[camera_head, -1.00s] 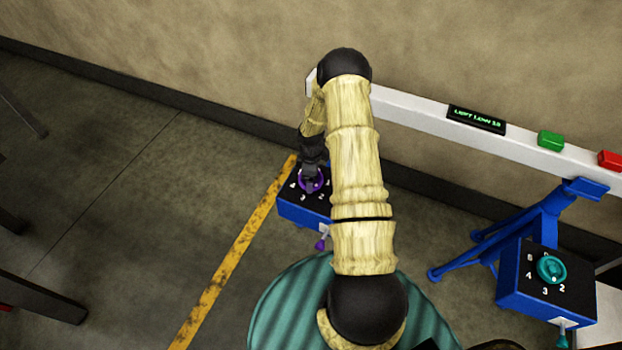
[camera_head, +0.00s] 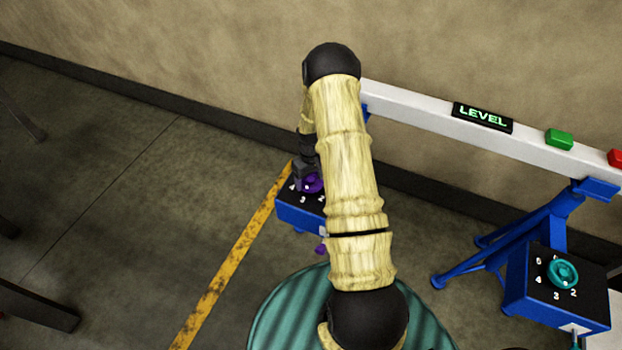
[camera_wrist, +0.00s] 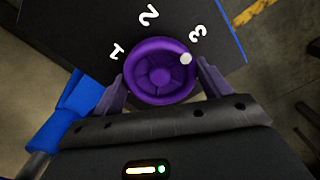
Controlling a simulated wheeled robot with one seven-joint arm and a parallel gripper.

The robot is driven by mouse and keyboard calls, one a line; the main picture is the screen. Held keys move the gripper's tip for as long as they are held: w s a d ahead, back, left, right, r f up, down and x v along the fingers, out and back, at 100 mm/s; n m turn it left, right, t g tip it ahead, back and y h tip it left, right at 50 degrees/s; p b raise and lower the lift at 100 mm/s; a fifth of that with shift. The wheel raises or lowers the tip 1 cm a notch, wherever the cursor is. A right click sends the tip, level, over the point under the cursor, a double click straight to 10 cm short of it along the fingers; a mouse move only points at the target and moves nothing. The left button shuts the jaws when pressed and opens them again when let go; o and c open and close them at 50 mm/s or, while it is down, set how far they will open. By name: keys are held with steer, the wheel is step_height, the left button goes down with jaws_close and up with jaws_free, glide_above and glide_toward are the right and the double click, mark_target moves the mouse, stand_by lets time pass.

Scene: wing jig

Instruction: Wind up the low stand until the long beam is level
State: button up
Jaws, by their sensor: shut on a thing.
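The long white beam (camera_head: 420,112) runs along the wall in the head view, and its display (camera_head: 483,116) reads LEVEL in green. The left stand is a blue box (camera_head: 298,214) with a black numbered top and a purple knob (camera_head: 312,184). In the wrist view the purple knob (camera_wrist: 160,72) has a white dot near the 3. My gripper (camera_wrist: 165,85) is shut on the knob, one finger on each side. The right stand (camera_head: 545,290) has a teal knob (camera_head: 563,272). My arm hides part of the left stand and the beam's left end.
A green block (camera_head: 559,139) and a red block (camera_head: 615,158) sit on the beam. A yellow floor line (camera_head: 232,258) runs left of the left stand. Dark legs (camera_head: 35,305) stand at the far left. The floor between is clear.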

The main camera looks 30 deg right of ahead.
mark_target(311, 178)
steer(key=shift+w+r+m, duration=0.1)
steer(key=shift+w+m, duration=0.05)
steer(key=shift+m, duration=0.25)
steer(key=o, duration=1)
step_height(311, 178, up, 17)
steer(key=b, duration=0.2)
steer(key=shift+r, duration=0.2)
